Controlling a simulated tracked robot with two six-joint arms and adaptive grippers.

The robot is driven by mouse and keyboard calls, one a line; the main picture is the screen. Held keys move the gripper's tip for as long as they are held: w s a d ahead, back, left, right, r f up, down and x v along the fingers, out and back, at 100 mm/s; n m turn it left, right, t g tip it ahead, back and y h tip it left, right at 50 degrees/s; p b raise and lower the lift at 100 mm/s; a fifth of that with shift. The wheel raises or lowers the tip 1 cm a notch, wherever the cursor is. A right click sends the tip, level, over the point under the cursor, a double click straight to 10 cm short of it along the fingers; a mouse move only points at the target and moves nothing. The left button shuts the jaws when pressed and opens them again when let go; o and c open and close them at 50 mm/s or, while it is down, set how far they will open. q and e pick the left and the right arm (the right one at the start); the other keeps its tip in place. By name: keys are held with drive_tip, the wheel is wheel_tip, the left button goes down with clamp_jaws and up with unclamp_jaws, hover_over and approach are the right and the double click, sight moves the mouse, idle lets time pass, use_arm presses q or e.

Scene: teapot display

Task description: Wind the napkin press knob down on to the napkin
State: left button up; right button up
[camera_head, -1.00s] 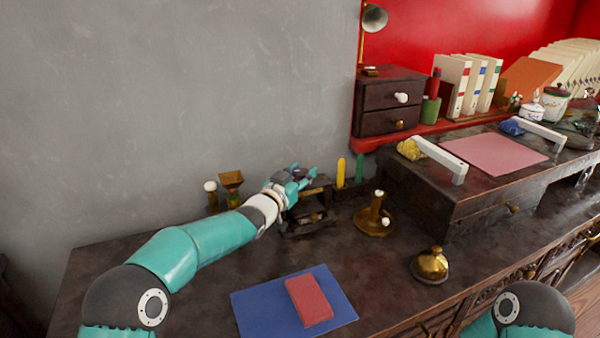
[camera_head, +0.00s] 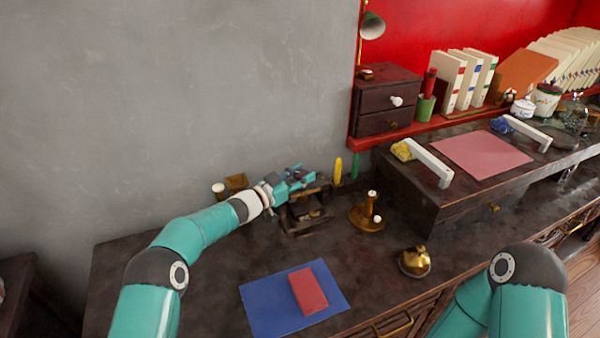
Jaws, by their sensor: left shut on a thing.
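The napkin press (camera_head: 309,213) is a small dark wooden frame on the dark table, near the grey wall. My left gripper (camera_head: 300,176) is at the top of the press and is shut on its knob, which the fingers mostly hide. A napkin inside the press cannot be made out clearly. My right arm shows at the lower right, but its gripper is out of view.
A brass candlestick (camera_head: 368,212) stands right of the press, and a brass bell (camera_head: 414,262) sits nearer the front. A red book (camera_head: 309,290) lies on a blue mat (camera_head: 257,307). Yellow and green upright pieces (camera_head: 338,171) stand behind the press.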

use_arm(q)
drive_tip(key=shift+d+r, duration=0.1)
drive_tip(key=shift+r, duration=0.15)
drive_tip(key=o, duration=1.2)
drive_tip(key=shift+f, duration=0.1)
drive_tip(key=shift+c, duration=0.2)
drive_tip(key=shift+f, duration=0.1)
drive_tip(key=shift+s+a, duration=0.3)
drive_tip(key=shift+a, duration=0.2)
drive_tip(key=v, duration=1.1)
drive_tip(key=shift+d, duration=0.15)
